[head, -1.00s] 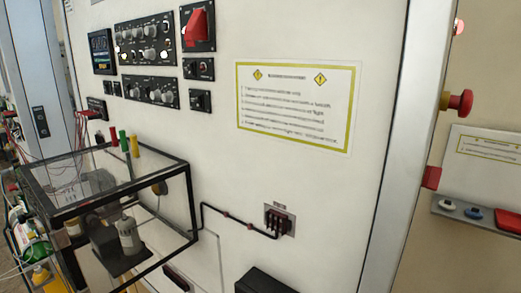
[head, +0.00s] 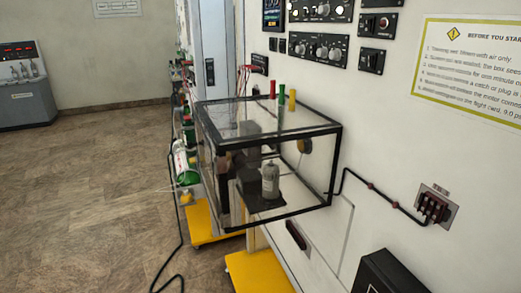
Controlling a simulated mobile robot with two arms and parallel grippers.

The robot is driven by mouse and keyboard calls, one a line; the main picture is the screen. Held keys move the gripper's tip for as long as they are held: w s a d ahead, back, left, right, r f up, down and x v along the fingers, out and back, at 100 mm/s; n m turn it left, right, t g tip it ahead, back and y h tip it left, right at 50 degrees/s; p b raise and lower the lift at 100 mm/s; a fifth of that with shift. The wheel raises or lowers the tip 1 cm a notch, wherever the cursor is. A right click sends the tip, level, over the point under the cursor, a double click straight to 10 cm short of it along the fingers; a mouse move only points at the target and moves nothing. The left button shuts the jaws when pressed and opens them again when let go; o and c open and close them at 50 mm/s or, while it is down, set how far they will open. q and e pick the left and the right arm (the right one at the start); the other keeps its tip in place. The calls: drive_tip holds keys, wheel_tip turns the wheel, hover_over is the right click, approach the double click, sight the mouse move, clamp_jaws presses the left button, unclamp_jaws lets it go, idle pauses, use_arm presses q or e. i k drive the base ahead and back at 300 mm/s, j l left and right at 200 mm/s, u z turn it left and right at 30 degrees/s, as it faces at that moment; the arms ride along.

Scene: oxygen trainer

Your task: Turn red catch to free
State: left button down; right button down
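A red upright peg (head: 272,89) stands at the top back edge of a clear box with a black frame (head: 272,134), fixed to the white panel. It may be the red catch, but it is too small to tell how it is turned. A green peg (head: 281,91) and a yellow peg (head: 292,99) stand beside it. A grey cylinder (head: 270,180) stands on a dark base inside the box. Neither of my grippers is in view.
A black cable runs from the box to a dark socket block (head: 434,207). Yellow bases (head: 258,275) stand below the box, near gas cylinders. A black case (head: 388,273) juts out at lower right. Open floor (head: 90,200) lies left, with a grey console (head: 25,85) beyond.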

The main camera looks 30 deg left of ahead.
sight(188, 118)
drive_tip(key=j+u, duration=0.2)
drive_tip(key=u, duration=0.2)
drive_tip(key=j+u, duration=0.2)
drive_tip(key=u, duration=0.2)
drive_tip(key=i+j+u, duration=0.1)
drive_tip(key=u, duration=0.35)
drive_tip(key=j, duration=0.1)
